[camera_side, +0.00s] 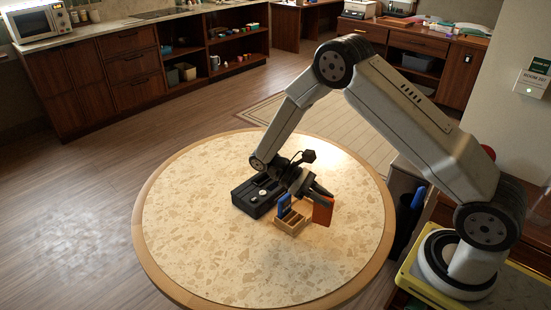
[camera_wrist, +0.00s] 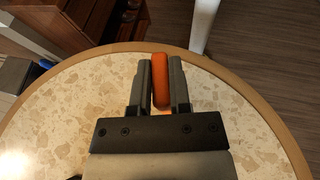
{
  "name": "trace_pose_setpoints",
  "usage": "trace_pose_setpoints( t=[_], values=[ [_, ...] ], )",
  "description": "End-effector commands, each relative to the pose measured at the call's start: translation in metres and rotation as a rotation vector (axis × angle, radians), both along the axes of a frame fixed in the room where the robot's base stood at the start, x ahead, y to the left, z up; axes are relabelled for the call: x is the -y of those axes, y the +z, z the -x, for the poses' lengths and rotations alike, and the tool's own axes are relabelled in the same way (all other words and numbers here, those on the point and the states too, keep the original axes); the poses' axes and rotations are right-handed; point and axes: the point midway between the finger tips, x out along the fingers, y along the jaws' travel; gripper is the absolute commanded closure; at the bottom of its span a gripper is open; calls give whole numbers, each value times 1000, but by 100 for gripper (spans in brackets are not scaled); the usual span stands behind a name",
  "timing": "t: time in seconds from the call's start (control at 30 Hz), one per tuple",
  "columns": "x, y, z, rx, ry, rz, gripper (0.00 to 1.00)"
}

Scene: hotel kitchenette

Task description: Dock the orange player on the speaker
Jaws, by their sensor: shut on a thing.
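The orange player (camera_side: 323,211) is a flat slab held upright in my gripper (camera_side: 318,190), at the right end of the small wooden rack. In the wrist view the player (camera_wrist: 160,80) shows edge-on between the two fingers of my gripper (camera_wrist: 160,92), which are shut on it. Whether its lower end is clear of the rack or the table cannot be told. The speaker (camera_side: 244,200) is a black box on the table to the left of the rack, with a slot and a round light knob on top. My wrist partly covers its right side.
The wooden rack (camera_side: 291,226) has slots and holds a blue player (camera_side: 284,205) at its left end. The round speckled table (camera_side: 200,240) is bare at the front and left. A dark bin (camera_side: 407,225) stands off the table's right edge.

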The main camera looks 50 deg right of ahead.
Motion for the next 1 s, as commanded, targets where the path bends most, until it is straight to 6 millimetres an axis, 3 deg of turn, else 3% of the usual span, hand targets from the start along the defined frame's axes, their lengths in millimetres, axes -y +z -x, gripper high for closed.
trace_pose_setpoints(
  t=[0.37,0.6,1.0],
  values=[
    [36,10,-35,1,482,1,100],
    [51,22,-71,2,791,0,100],
    [54,47,-134,2,1219,0,100]
  ],
)
